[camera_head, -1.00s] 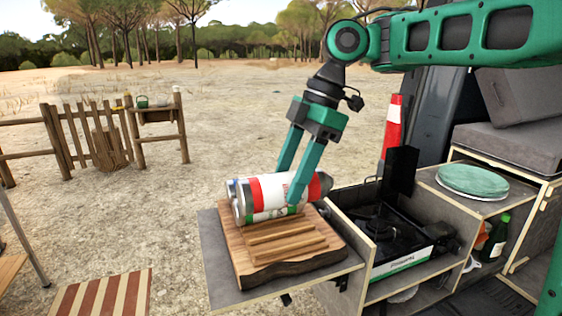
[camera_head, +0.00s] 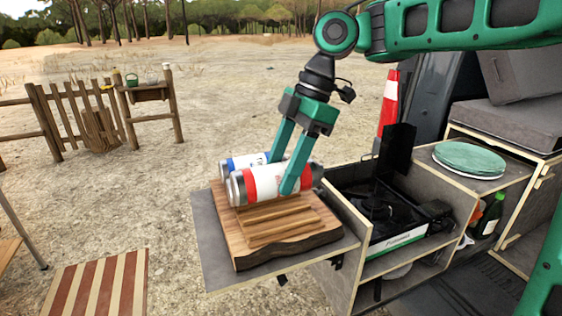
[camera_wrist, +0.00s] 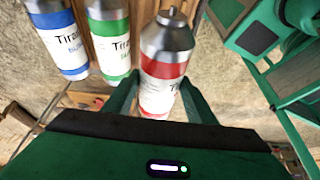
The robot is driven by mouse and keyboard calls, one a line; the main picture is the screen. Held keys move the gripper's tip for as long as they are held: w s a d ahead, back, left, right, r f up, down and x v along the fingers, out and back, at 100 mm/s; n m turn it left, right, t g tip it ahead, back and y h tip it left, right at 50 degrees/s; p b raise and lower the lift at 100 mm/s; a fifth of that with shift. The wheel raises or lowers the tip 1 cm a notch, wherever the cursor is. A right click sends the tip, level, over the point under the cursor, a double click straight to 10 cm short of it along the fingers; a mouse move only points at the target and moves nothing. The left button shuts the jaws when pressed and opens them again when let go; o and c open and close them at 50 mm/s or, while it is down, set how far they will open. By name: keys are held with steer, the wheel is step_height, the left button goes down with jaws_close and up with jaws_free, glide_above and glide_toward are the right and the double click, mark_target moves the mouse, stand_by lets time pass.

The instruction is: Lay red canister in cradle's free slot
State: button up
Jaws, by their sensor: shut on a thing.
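My gripper (camera_head: 283,176) is shut on the red canister (camera_head: 264,183), a white cylinder with a red band and metal end. It lies roughly level over the wooden cradle (camera_head: 300,247), nearer the front than the other canisters. Whether it touches the cradle is unclear. The blue canister (camera_head: 238,163) lies at the cradle's back. The green canister is hidden behind the red one in the head view. The wrist view shows the blue (camera_wrist: 62,40), green (camera_wrist: 112,42) and red (camera_wrist: 165,62) canisters side by side, with the red between my fingers. Bare grooves (camera_head: 285,222) show at the cradle's front.
The cradle stands on a grey pull-out shelf (camera_head: 222,272). A stove (camera_head: 395,225) with a raised dark panel stands close on the right. A green round item (camera_head: 468,158) lies on the cabinet top. A striped mat (camera_head: 98,285) is at the lower left.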

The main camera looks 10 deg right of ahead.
steer(key=shift+f, duration=3.5)
steer(key=o, duration=1.4)
steer(key=v, duration=1)
steer(key=shift+w+d+r, duration=0.1)
steer(key=shift+d+r, duration=0.1)
steer(key=shift+r, duration=0.05)
